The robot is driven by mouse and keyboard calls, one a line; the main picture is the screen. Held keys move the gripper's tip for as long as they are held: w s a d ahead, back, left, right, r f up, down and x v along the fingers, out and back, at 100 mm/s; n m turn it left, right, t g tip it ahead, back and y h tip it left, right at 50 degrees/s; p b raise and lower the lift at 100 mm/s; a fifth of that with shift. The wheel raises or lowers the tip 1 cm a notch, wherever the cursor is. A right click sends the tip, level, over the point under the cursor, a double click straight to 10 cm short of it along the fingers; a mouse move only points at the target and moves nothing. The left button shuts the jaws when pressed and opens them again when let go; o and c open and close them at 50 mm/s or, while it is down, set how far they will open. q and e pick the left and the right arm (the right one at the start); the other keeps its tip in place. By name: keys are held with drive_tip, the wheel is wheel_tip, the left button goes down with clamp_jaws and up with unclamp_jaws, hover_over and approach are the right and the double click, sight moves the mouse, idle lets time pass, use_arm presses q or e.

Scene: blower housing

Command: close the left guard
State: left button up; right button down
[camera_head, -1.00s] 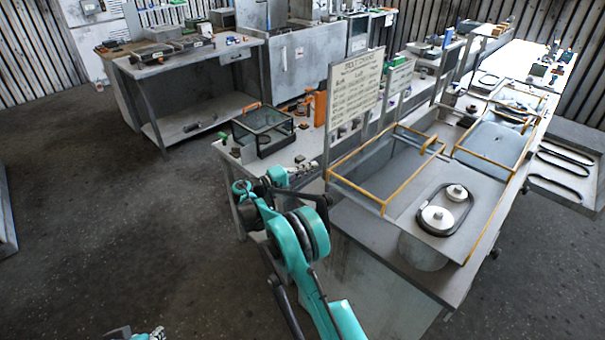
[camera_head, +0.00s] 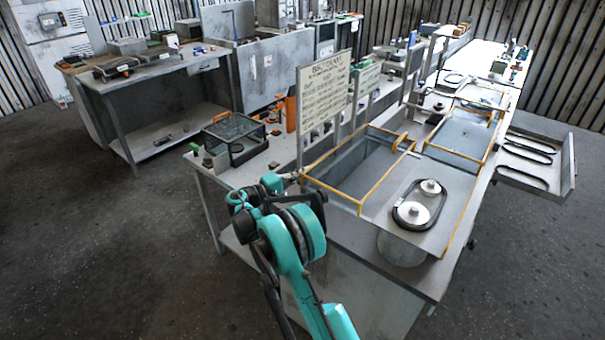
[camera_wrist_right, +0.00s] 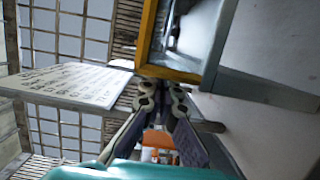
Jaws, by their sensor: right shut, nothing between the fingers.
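The left guard is a yellow-edged frame with see-through panels (camera_head: 387,178), at the near end of the bench. It stands raised beside two white pulleys with a black belt (camera_head: 411,209), which are uncovered. My right gripper (camera_head: 291,177) is at the guard's left corner, partly hidden behind my teal arm. In the right wrist view my right gripper (camera_wrist_right: 163,88) is shut and empty, its fingertips close to the yellow edge (camera_wrist_right: 170,73). I cannot tell whether they touch. My left gripper is out of view.
A lettered sign board (camera_head: 325,95) stands on posts just behind the guard; it also shows in the right wrist view (camera_wrist_right: 70,84). A dark see-through box (camera_head: 234,138) sits on the bench to the left. A second yellow-framed guard (camera_head: 462,135) lies flat farther along.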

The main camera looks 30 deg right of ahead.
drive_tip(key=s+d+b, duration=0.2)
drive_tip(key=s+d, duration=0.2)
drive_tip(key=s, duration=0.7)
drive_tip(key=s+d+b, duration=0.2)
drive_tip(key=s+d, duration=0.3)
drive_tip(key=s, duration=0.7)
drive_tip(key=shift+d, duration=0.25)
drive_tip(key=shift+s, duration=0.1)
